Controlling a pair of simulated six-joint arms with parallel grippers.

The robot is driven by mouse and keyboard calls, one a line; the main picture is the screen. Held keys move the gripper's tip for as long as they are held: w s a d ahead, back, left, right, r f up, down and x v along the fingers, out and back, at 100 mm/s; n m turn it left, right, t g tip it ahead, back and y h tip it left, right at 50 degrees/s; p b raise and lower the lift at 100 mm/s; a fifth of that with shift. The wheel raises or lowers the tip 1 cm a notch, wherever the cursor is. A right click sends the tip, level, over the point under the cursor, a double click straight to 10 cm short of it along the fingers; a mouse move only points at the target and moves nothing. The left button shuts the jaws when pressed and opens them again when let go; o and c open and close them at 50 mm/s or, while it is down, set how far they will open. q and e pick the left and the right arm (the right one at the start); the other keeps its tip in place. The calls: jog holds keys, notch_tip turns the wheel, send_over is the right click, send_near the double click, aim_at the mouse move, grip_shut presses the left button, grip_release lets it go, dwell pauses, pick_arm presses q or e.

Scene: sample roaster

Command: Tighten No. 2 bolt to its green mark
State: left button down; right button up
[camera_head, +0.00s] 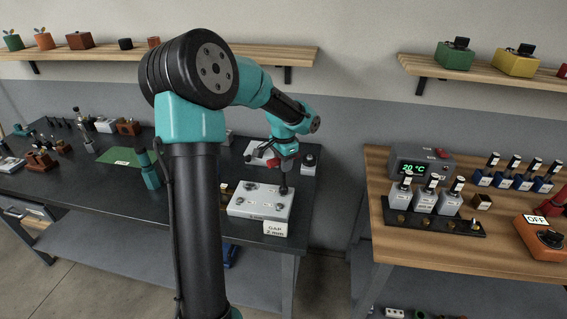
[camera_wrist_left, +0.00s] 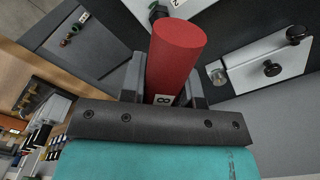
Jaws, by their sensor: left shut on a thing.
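My left gripper (camera_head: 285,158) is over the far right part of a pale metal block (camera_head: 243,208) on the dark bench. In the left wrist view its two fingers (camera_wrist_left: 163,88) are shut on a red cylinder (camera_wrist_left: 178,58), with a white tag reading 8 at its near end. Beyond the cylinder is a dark bolt-like head (camera_wrist_left: 157,11) beside a white label with a 2 (camera_wrist_left: 176,2). In the head view a dark shaft goes down from the gripper to the block; whether it touches a bolt cannot be told. The green mark cannot be made out.
A "GAP 2 mm" sign (camera_head: 276,229) stands at the block's front right. A wooden table (camera_head: 410,255) at the right holds a 20 °C display box (camera_head: 420,168) and several bottles. A dark round-topped item (camera_head: 308,161) stands behind the block. The floor gap separates both tables.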

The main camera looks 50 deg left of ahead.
pick_arm(q)
jog(key=m, duration=1)
jog(key=shift+m, duration=0.3)
jog(key=shift+n, duration=0.7)
jog(key=shift+r, duration=0.15)
jog(key=shift+r, duration=1.6)
